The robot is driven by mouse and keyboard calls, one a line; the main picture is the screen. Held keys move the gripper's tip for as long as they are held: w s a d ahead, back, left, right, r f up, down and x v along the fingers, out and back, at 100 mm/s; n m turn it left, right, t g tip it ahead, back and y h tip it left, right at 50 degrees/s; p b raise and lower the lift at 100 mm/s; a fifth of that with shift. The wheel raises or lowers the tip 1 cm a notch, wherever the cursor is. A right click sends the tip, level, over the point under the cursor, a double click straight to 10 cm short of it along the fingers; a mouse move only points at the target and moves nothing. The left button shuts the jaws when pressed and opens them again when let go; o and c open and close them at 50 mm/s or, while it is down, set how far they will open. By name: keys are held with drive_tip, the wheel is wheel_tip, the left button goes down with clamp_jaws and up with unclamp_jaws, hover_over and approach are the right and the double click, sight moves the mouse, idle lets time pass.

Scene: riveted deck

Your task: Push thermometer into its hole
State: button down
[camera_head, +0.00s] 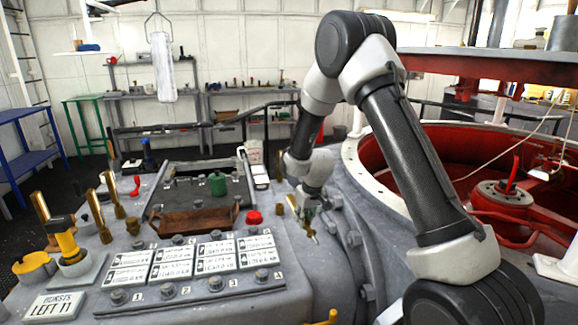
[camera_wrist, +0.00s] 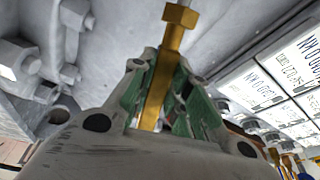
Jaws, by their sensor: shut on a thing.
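My gripper (camera_head: 304,207) is low over the right edge of the grey console, beside its rounded flange. In the wrist view, its green-padded fingers (camera_wrist: 163,72) are shut on the thermometer, a brass rod (camera_wrist: 177,28) with a hex collar and a thin pale stem beyond it. The stem points away from the gripper toward the grey metal and leaves the top of the picture. In the head view, the thermometer is small and points down at a tilt. Its tip and the hole cannot be made out, so I cannot tell whether they meet.
The console has numbered label plates (camera_head: 189,261), a red knob (camera_head: 254,217) and a brown tray (camera_head: 193,222) with a green canister (camera_head: 218,184) behind it. Several brass fittings (camera_head: 94,209) stand at left. A red pit (camera_head: 440,150) lies at right.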

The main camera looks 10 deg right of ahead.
drive_tip(key=shift+w+t, duration=0.3)
drive_tip(key=shift+w, duration=0.35)
drive_tip(key=shift+w+a+n+y, duration=0.1)
drive_tip(key=shift+w+n+y, duration=0.2)
drive_tip(key=shift+w+n, duration=0.1)
drive_tip(key=w+a+r+n+t+y, duration=0.1)
drive_tip(key=w+a+r+n+y, duration=0.1)
drive_tip(key=w+n+y, duration=0.3)
drive_tip(key=w+a+r+n+y, duration=0.1)
drive_tip(key=w+a+n+y, duration=0.15)
drive_tip(key=w, duration=0.35)
drive_tip(key=w+d+r+n+g+y, duration=0.1)
drive_tip(key=w+r+n+g+y, duration=0.3)
drive_tip(key=w+r+n+y, duration=0.1)
drive_tip(key=shift+w+d+r+n+g+y, duration=0.4)
drive_tip(key=shift+r+n+y, duration=0.25)
drive_tip(key=shift+r+y, duration=0.9)
drive_tip(key=shift+d+r+h, duration=0.1)
drive_tip(key=shift+r+h, duration=0.2)
drive_tip(key=shift+f, duration=2.9)
drive_tip(key=shift+f, duration=2)
drive_tip(key=shift+f, duration=0.3)
